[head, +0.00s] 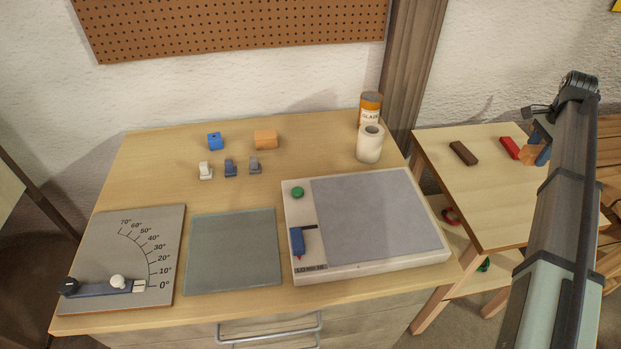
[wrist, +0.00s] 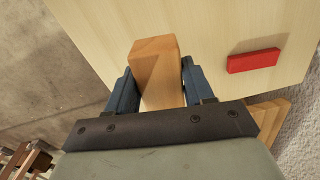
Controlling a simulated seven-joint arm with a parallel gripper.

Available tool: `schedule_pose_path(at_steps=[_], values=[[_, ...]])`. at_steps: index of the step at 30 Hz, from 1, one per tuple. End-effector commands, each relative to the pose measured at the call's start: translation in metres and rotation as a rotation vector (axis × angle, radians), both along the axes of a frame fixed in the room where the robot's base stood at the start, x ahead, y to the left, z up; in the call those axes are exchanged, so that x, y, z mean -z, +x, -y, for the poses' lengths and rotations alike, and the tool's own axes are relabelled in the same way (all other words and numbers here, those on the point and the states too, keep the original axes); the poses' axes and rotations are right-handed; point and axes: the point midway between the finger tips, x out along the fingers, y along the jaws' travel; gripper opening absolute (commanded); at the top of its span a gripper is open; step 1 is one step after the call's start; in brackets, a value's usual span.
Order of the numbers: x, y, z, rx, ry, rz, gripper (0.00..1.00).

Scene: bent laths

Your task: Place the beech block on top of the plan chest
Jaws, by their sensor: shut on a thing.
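The beech block (wrist: 155,62), pale orange-brown wood, is between the two blue fingers of my gripper (wrist: 156,76), which is shut on it. In the head view the block (head: 529,154) shows partly, at the end of my arm, over the right part of the small side table. I cannot tell whether it touches that tabletop. The plan chest (head: 150,160) fills the middle of the head view, with a wooden top and a drawer handle at the front. My gripper (head: 540,150) is to the right of it.
The side table (head: 475,195) bears a dark brown block (head: 463,153) and a red block (head: 510,148). On the chest are an angle board (head: 100,230), grey mat (head: 232,250), flat grey-topped device (head: 375,215), paper roll (head: 369,143), jar and small blocks. Its back middle has bare room.

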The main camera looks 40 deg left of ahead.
Motion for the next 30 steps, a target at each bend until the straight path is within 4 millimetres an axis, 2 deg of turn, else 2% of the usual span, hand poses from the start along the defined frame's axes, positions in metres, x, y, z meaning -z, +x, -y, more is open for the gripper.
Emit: schedule_pose_path(at_steps=[1, 6, 13, 22, 26, 30], values=[[-0.013, 0.002, 0.0, 0.0, 0.0, 0.002, 0.2], [-0.053, 0.002, 0.0, 0.0, 0.0, 0.004, 0.2], [-0.093, 0.001, -0.001, -0.001, 0.0, 0.001, 0.2], [-0.089, -0.004, -0.072, -0.022, 0.0, 0.0, 0.2], [-0.089, -0.009, -0.117, -0.036, 0.0, 0.0, 0.2], [-0.089, -0.019, -0.171, -0.05, 0.0, 0.0, 0.2]])
